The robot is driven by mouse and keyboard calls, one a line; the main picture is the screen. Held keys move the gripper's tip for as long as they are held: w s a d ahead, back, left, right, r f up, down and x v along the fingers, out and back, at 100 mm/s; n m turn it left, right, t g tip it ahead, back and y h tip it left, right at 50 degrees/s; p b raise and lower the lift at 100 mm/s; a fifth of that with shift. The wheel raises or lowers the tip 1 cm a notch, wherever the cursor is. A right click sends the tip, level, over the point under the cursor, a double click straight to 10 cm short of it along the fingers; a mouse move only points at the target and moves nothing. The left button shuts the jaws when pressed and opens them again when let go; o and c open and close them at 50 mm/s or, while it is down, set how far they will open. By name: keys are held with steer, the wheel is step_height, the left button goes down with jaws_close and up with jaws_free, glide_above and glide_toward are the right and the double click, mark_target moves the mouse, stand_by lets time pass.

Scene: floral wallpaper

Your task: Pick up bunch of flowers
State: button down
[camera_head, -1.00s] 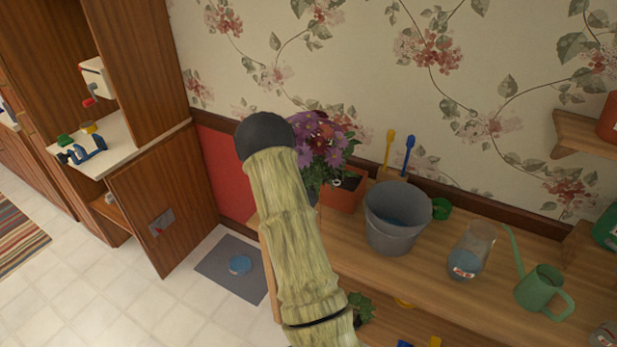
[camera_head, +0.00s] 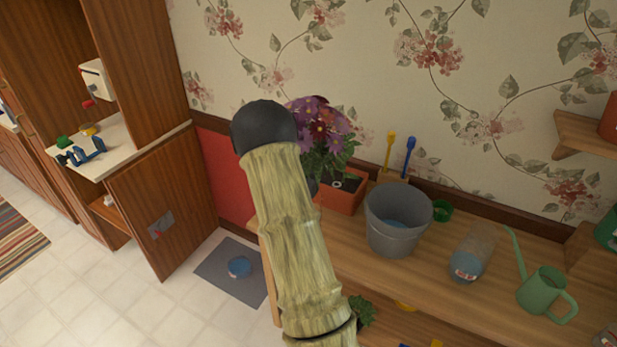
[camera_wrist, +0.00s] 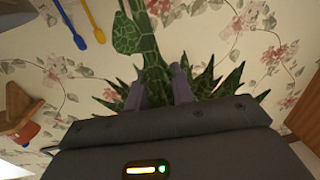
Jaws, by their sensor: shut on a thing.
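The bunch of flowers (camera_head: 318,122) has purple blooms with orange centres and dark green leaves. In the head view it stands upright beside my arm's dark end, in front of the wallpaper. In the wrist view its green stems (camera_wrist: 154,65) run between the two fingers of my gripper (camera_wrist: 161,88), which is shut on them. Pointed leaves spread out behind the fingers. In the head view my arm hides the gripper and the lower stems.
An orange planter (camera_head: 342,201) sits on the wooden bench (camera_head: 425,255), just below the flowers. A grey bucket (camera_head: 395,220), a glass jar (camera_head: 471,255) and a green watering can (camera_head: 545,290) stand to the right. An open cabinet door (camera_head: 160,205) is at left.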

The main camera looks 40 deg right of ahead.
mark_target(317, 152)
step_height(317, 152, up, 6)
steer(key=shift+f+b, duration=0.15)
steer(key=shift+b, duration=0.35)
